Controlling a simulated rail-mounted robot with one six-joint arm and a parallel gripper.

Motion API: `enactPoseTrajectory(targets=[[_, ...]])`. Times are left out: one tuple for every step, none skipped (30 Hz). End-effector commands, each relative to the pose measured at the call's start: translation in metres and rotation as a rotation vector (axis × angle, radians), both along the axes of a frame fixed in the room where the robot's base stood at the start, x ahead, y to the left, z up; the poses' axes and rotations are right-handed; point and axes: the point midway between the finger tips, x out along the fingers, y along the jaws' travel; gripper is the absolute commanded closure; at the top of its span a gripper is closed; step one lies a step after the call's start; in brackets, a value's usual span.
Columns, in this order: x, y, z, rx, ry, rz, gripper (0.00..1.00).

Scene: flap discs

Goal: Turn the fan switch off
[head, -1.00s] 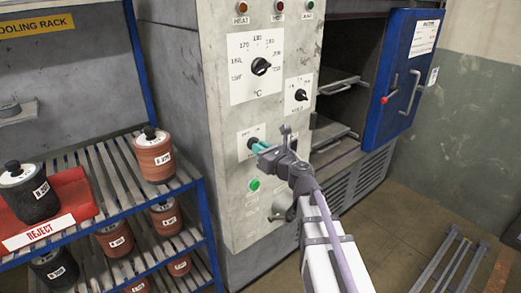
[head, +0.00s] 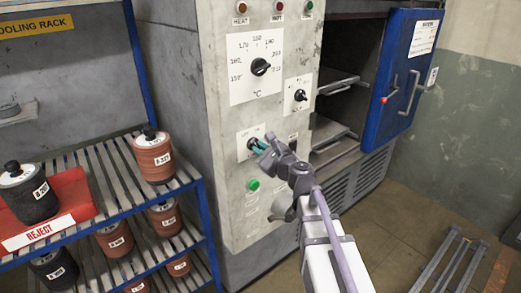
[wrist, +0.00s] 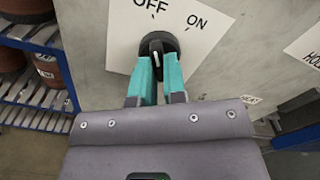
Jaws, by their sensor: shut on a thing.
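The fan switch is a black round knob (wrist: 158,45) on a white plate (wrist: 135,50) marked OFF and ON in the wrist view. A pale mark on the knob runs nearly upright, towards the OFF label rather than ON at the right. My gripper (wrist: 158,62) has its teal fingers shut on the knob's grip, one on each side. In the head view my gripper (head: 258,147) reaches the switch plate (head: 243,154) on the grey cabinet front; its fingers partly hide the knob there.
A temperature dial (head: 260,67) and a smaller switch (head: 300,95) sit above, and a green button (head: 253,185) below. The blue oven door (head: 405,75) stands open at right. A rack (head: 105,185) with several disc stacks stands at left.

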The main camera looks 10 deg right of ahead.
Motion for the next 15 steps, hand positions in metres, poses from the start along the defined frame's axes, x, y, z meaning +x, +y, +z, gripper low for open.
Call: enactPoseTrajectory(targets=[[-0.0002,0.0000,-0.0002,-0.005,-0.002,0.001,1.00],[-0.0002,0.0000,-0.0002,-0.006,-0.002,0.001,1.00],[-0.0002,0.0000,-0.0002,-0.006,-0.002,0.001,1.00],[-0.0002,0.0000,-0.0003,-0.006,-0.001,0.000,1.00],[-0.0002,0.0000,-0.0003,-0.006,-0.001,0.000,1.00],[-0.0002,0.0000,-0.0003,-0.006,-0.001,0.000,1.00],[-0.0002,0.0000,-0.0003,-0.006,-0.001,0.000,1.00],[-0.0002,0.0000,-0.0003,-0.006,-0.001,0.000,1.00],[-0.0002,0.0000,-0.0003,-0.006,-0.001,0.000,1.00],[-0.0002,0.0000,-0.0003,-0.006,-0.001,0.000,1.00],[-0.0002,0.0000,-0.0003,-0.006,-0.001,0.000,0.85],[-0.0002,0.0000,-0.0003,-0.006,-0.002,-0.001,0.81],[-0.0002,-0.0001,-0.0002,-0.006,-0.002,-0.001,0.79],[-0.0001,0.0001,-0.0002,-0.005,-0.001,-0.001,0.76],[-0.0001,0.0001,-0.0002,-0.005,-0.001,-0.001,0.72]])
